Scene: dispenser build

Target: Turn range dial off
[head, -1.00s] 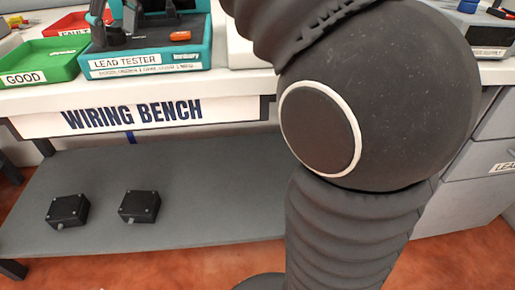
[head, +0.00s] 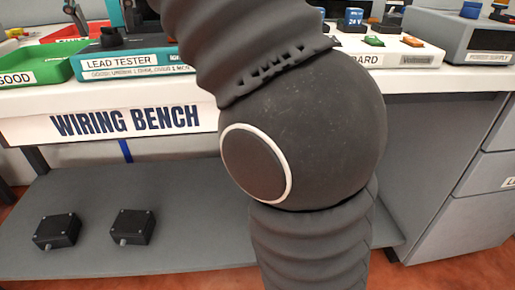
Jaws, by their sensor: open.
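The teal lead tester (head: 130,66) stands on the bench at the upper left, partly behind my arm. A round black knob (head: 112,39) shows near its left front. I cannot tell whether it is the range dial, and I cannot read its setting. Dark finger-like parts at the top edge look like my gripper (head: 97,22). They appear apart, near the tester's left end. My arm hides the tester's right part, and the top of the picture cuts off the rest of the gripper.
A green tray (head: 35,73) marked GOOD is left of the tester, with a red tray behind it. A white board (head: 395,60) and a grey power supply (head: 450,42) are at the right. Two black boxes, one left (head: 57,232) and one right (head: 133,227), lie on the lower shelf.

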